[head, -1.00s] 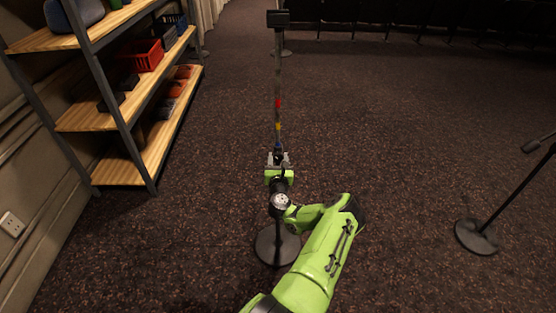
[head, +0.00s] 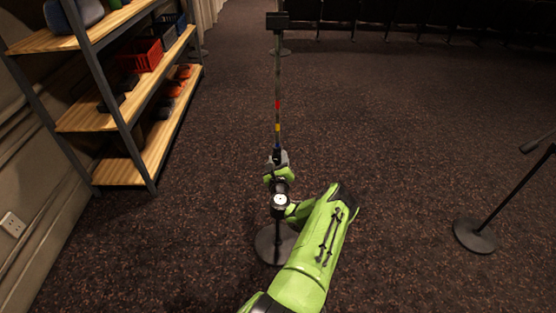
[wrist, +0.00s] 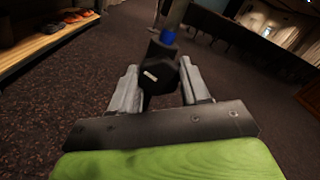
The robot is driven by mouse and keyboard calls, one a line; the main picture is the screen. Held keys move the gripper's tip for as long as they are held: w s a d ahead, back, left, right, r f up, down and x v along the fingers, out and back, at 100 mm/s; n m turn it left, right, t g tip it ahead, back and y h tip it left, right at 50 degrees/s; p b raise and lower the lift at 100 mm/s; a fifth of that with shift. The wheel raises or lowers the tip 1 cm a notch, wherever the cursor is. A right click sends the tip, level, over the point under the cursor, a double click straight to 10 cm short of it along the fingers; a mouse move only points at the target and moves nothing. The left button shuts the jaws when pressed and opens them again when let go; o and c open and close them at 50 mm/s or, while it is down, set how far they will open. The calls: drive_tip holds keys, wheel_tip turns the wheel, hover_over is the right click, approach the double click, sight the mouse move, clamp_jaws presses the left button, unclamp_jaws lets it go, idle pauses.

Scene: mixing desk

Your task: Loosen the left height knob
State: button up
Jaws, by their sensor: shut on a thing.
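The left stand is a thin upright pole with red, yellow and blue bands (head: 278,115) and a round dark base (head: 270,243). The left height knob (wrist: 161,76) is a dark block with a small pale mark, below the blue band in the wrist view. My gripper (wrist: 159,85) has a finger on each side of it and is shut on it. In the head view my gripper (head: 278,160) is at the pole just under the blue band. My wrist and arm hide the lower pole and part of the base there.
A shelf unit (head: 125,120) with bins stands at the left. Another stand with a round base (head: 476,236) and a tilted pole is at the right. A row of dark seats (head: 420,22) is at the back. The carpet between is clear.

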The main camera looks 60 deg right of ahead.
drive_tip(key=shift+n, duration=2.1)
drive_tip(key=shift+f, duration=0.1)
drive_tip(key=o, duration=1)
